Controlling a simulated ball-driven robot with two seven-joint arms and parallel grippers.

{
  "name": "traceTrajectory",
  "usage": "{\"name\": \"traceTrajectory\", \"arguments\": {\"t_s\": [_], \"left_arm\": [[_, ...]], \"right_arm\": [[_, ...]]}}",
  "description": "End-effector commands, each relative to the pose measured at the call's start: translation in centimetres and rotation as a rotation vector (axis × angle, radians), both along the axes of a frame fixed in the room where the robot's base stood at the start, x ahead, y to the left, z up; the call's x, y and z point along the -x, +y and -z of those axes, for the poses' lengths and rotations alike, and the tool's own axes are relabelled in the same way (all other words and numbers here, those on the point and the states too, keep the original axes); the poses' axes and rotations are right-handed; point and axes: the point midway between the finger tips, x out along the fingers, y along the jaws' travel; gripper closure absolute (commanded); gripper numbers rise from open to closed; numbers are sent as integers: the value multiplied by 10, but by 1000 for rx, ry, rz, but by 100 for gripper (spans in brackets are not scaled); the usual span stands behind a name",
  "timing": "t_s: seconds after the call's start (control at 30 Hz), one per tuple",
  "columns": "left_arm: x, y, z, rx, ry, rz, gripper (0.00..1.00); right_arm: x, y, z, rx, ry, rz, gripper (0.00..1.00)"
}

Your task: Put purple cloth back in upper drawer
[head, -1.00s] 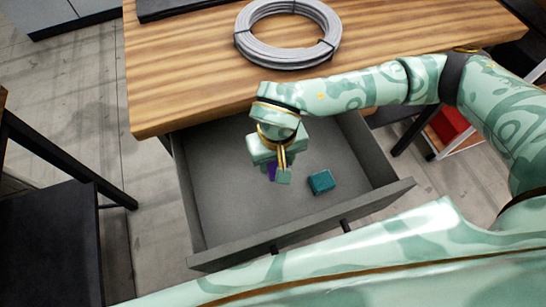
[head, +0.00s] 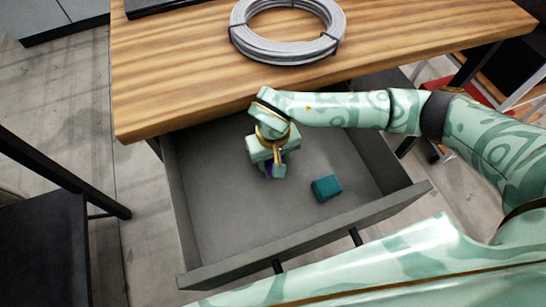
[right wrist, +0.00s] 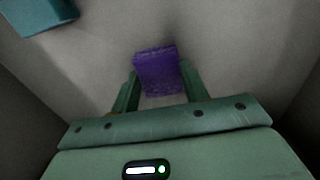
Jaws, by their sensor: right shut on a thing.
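The purple cloth (right wrist: 158,70) is a small folded block between the fingers of my right gripper (right wrist: 160,85) in the right wrist view. In the head view my right gripper (head: 272,170) points down inside the open grey drawer (head: 225,210), and only a sliver of purple shows at its fingers. The gripper is shut on the cloth. I cannot tell whether the cloth touches the drawer floor. My left gripper is not in view.
A teal folded block (head: 326,188) lies in the drawer to the right of my gripper; it also shows in the right wrist view (right wrist: 45,14). A wooden tabletop (head: 180,90) with a grey cable coil (head: 245,45) overhangs the drawer's back. The drawer floor's left side is clear.

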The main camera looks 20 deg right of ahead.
Motion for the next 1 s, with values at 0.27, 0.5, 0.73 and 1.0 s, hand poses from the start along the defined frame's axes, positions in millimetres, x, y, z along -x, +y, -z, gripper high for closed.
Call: {"name": "traceTrajectory", "arguments": {"t_s": [0.27,0.5,0.73,1.0], "left_arm": [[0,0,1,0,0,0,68],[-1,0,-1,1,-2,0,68],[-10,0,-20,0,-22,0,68],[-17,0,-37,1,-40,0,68]], "right_arm": [[0,0,2,0,0,1,34],[0,0,-3,0,0,0,34],[-2,-1,-52,2,-9,0,34],[-1,0,-107,1,-5,-1,34]]}}
